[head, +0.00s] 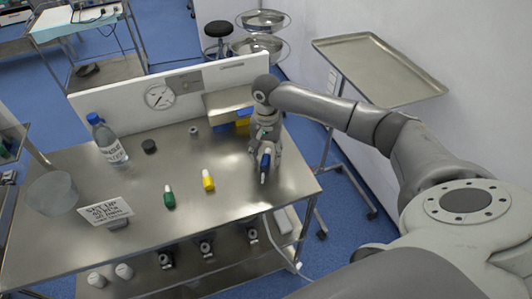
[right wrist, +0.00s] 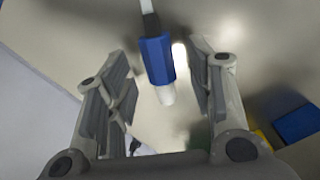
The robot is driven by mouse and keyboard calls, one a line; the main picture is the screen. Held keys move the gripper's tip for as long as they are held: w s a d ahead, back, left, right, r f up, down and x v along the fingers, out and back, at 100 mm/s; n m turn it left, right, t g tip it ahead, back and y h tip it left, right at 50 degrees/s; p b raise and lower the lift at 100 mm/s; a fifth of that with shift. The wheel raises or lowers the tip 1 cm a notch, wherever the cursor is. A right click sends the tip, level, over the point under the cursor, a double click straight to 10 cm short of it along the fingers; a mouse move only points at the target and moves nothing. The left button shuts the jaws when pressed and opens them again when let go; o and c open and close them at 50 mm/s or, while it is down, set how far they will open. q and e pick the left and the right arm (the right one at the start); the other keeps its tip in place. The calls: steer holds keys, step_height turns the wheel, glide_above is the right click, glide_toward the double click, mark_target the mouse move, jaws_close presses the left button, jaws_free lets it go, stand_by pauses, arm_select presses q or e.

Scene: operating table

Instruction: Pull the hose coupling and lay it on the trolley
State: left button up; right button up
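A blue hose coupling (head: 265,163) with a white tip is at the right end of the steel trolley table (head: 235,195). In the right wrist view the blue coupling (right wrist: 158,60) lies between my fingers, with a gap on both sides. My right gripper (head: 265,150) points down around it and is open; the fingers (right wrist: 160,90) are spread wide. A green coupling (head: 169,197) and a yellow coupling (head: 208,181) lie on the table to the left. Whether the blue coupling is plugged into anything is hidden. My left gripper is out of view.
A water bottle (head: 107,140), a sign (head: 105,211) and a round grey container (head: 51,193) stand on the table's left. A white panel with a gauge (head: 159,96) runs along the back, beside a steel box (head: 228,104). An empty tray stand (head: 380,68) is at the right.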

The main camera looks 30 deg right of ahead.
steer(key=shift+r, duration=0.1)
step_height(320, 180, up, 12)
steer(key=shift+w+d, duration=0.25)
stand_by(0.9)
